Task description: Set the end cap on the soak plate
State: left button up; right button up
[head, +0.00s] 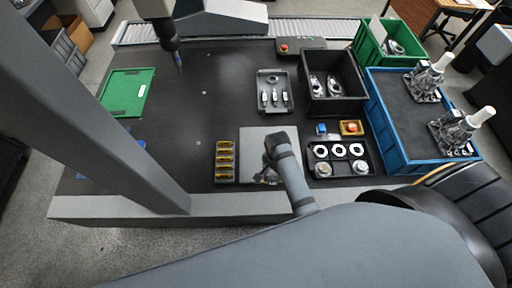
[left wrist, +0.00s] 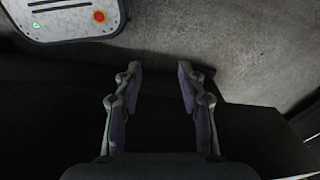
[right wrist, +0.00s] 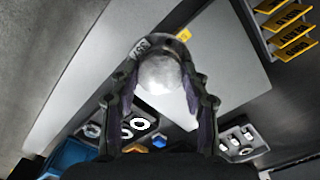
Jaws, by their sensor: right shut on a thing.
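The end cap (right wrist: 160,74) is a round, pale metal piece with a darker lettered rim, seen in the right wrist view. My right gripper (right wrist: 158,90) is shut on it, one finger on each side. The soak plate (head: 253,137) is a light grey square on the dark table in the head view; it also shows beneath the cap in the right wrist view (right wrist: 229,72). The right gripper is over this plate; whether the cap touches it I cannot tell. In the head view my arm hides most of the cap. My left gripper (left wrist: 160,95) is open and empty.
A yellow-tagged rack (head: 225,160) stands just left of the plate. A black tray (head: 343,177) with white rings and round metal parts is at its right. A black bin (head: 334,103) and grey tray (head: 275,109) lie behind. The left table area is mostly clear.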

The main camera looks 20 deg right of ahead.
jog(key=shift+w+d+f, duration=0.3)
jog(key=shift+w, duration=0.2)
jog(key=w+f+b, duration=0.2)
jog(key=w, duration=0.1)
jog(key=w+a+f+b, duration=0.1)
jog(key=w+f+b, duration=0.2)
jog(key=w, duration=0.1)
jog(key=w+a+f+b, duration=0.1)
jog(key=w+f+b, duration=0.1)
jog(key=w+f, duration=0.1)
jog(key=shift+w+a+f, duration=0.1)
jog(key=shift+w+a, duration=0.1)
jog(key=w+b, duration=0.1)
jog(key=b, duration=0.2)
jog(key=shift+w+f, duration=0.15)
jog(key=shift+f, duration=0.25)
jog(key=shift+a, duration=0.1)
jog(key=f+b, duration=0.2)
jog(key=b, duration=0.1)
jog(key=f+b, duration=0.1)
jog(key=shift+w+f+b, duration=0.25)
jog(key=shift+f+b, duration=0.15)
jog(key=shift+r, duration=0.2)
jog(key=shift+f, duration=0.15)
jog(key=o, duration=1.3)
pick_arm(q)
notch_tip(320, 180, down, 14)
jog(key=s+d, duration=0.1)
jog(key=shift+s, duration=0.15)
jog(key=shift+d+f, duration=0.1)
